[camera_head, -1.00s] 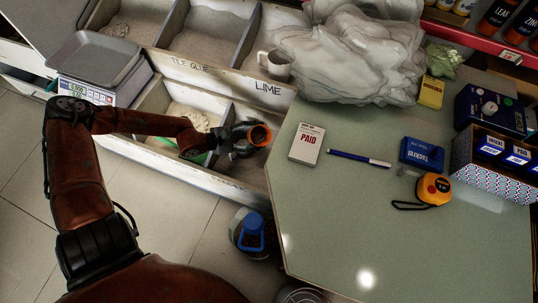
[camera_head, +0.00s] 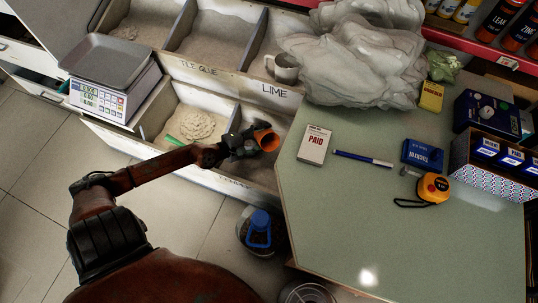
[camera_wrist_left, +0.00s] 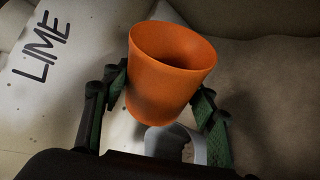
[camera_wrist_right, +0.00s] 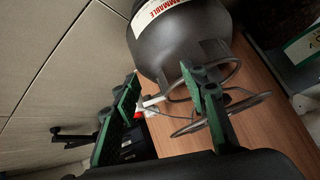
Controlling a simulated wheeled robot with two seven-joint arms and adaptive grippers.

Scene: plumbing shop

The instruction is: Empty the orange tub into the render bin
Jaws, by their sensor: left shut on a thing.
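The orange tub (camera_head: 266,140) is held in my left gripper (camera_head: 250,142) above the right compartment of the front bin row. In the left wrist view the tub (camera_wrist_left: 168,85) sits between the two fingers. Its open mouth shows a plain orange inner wall; its bottom is hidden. The front row's label (camera_head: 235,183) is partly covered and too small to read surely, so I cannot tell which compartment is the render bin. My right gripper (camera_wrist_right: 165,95) is outside the head view; its fingers stand apart with nothing gripped between them.
The back bins are marked TILE GLUE and LIME (camera_head: 273,90). A green scoop (camera_head: 175,141) lies in the front left bin. A scale (camera_head: 108,85) stands left, a mug (camera_head: 284,68) behind. The counter (camera_head: 400,240) is at right. A black cylinder (camera_wrist_right: 185,50) is behind my right gripper.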

